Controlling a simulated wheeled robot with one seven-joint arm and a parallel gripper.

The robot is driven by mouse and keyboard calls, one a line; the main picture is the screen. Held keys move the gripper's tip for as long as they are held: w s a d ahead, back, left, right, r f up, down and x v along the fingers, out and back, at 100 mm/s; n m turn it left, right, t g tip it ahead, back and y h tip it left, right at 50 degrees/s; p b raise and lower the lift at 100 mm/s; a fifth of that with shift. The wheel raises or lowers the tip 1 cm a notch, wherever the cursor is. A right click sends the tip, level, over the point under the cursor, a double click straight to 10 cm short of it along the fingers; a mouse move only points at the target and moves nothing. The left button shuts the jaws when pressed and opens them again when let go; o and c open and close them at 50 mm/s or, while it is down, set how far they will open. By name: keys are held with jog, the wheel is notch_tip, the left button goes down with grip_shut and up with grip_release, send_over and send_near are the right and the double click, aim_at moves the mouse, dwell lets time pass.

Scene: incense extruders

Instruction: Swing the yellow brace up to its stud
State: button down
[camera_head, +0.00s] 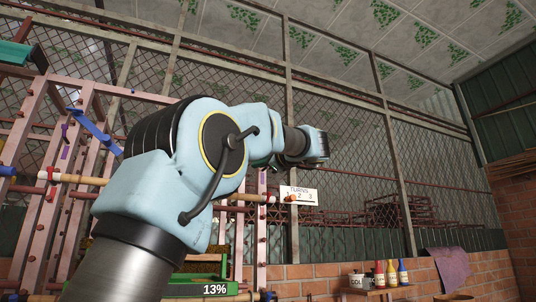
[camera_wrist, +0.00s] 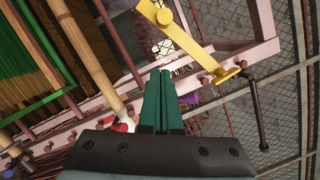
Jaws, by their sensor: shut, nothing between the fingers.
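I cannot tell which stud belongs to the brace. My gripper (camera_wrist: 161,73) has dark green fingers, shut and empty, just below and left of the brace, apart from it in the picture. In the head view my arm hides the brace.
A bamboo pole (camera_wrist: 84,55) and green slats (camera_wrist: 22,75) lie left of my fingers. A black rod (camera_wrist: 258,112) hangs at right. In the head view a blue brace (camera_head: 95,131) crosses the rack, and bottles (camera_head: 391,272) stand on a small table.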

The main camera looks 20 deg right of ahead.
jog(key=shift+w+a+r+p, duration=0.3)
jog(key=shift+a+r, duration=0.05)
jog(key=shift+a, duration=0.35)
jog(key=shift+w+a+r+p, duration=0.3)
jog(key=shift+a+r+p, duration=0.1)
jog(key=shift+a, duration=0.35)
jog(key=shift+w+a+r+p, duration=0.25)
jog(key=shift+w+a+r, duration=0.1)
jog(key=shift+a, duration=0.35)
jog(key=shift+a, duration=0.1)
jog(key=shift+s+a+r+m, duration=0.1)
jog(key=shift+a+r+m, duration=0.1)
jog(key=shift+r+m, duration=0.2)
